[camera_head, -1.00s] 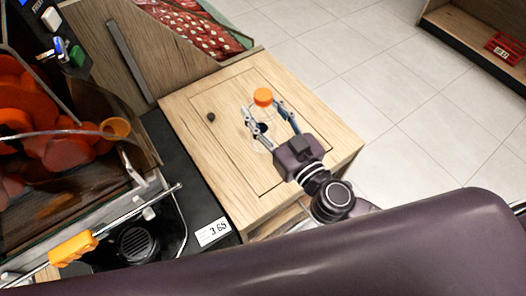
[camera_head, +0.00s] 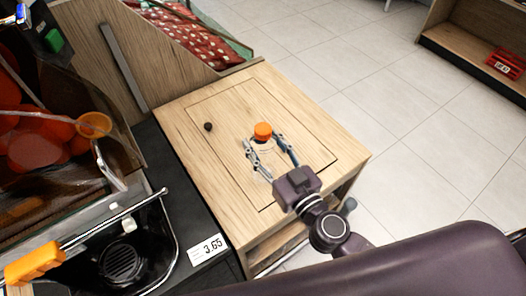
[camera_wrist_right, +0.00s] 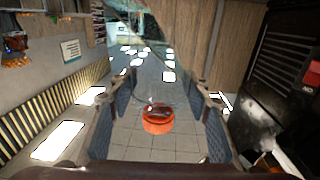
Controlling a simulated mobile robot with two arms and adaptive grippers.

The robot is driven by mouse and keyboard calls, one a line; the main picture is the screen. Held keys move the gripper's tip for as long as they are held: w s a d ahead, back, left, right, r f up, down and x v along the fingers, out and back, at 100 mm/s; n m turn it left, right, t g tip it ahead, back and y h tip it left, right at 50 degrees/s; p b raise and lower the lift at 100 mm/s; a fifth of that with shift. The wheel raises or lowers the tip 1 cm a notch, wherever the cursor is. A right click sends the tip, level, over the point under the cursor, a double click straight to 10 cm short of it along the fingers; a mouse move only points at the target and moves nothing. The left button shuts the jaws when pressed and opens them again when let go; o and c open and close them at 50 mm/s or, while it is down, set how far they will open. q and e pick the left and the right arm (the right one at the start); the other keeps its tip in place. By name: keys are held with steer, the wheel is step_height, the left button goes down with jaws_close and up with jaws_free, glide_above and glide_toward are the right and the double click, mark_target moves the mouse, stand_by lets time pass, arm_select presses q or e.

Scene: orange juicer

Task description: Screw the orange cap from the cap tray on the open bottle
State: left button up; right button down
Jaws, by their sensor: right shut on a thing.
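My right gripper (camera_head: 265,143) is over the wooden counter top, its two fingers apart on either side of a faint, clear bottle (camera_head: 263,151). The orange cap (camera_head: 262,131) shows at the bottle's upper end, just beyond the fingertips. The wrist view also shows the orange cap (camera_wrist_right: 158,118) between the fingers, apart from both. The clear bottle is hard to make out, and whether the cap is seated on it cannot be told. The cap tray is not recognisable in these views. My left gripper is out of view.
The wooden counter top (camera_head: 190,150) is mostly clear, with a small dark round spot (camera_head: 208,126). At left stands the juicer with oranges behind a clear cover (camera_head: 40,130), an orange-handled bar (camera_head: 35,262) and a price label (camera_head: 207,249). Open floor lies at right.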

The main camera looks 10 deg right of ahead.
steer(key=shift+f+b, duration=1.2)
steer(key=shift+f, duration=0.6)
steer(key=shift+f, duration=0.2)
steer(key=c, duration=1)
jaws_free()
steer(key=shift+c, duration=0.2)
steer(key=shift+r, duration=0.25)
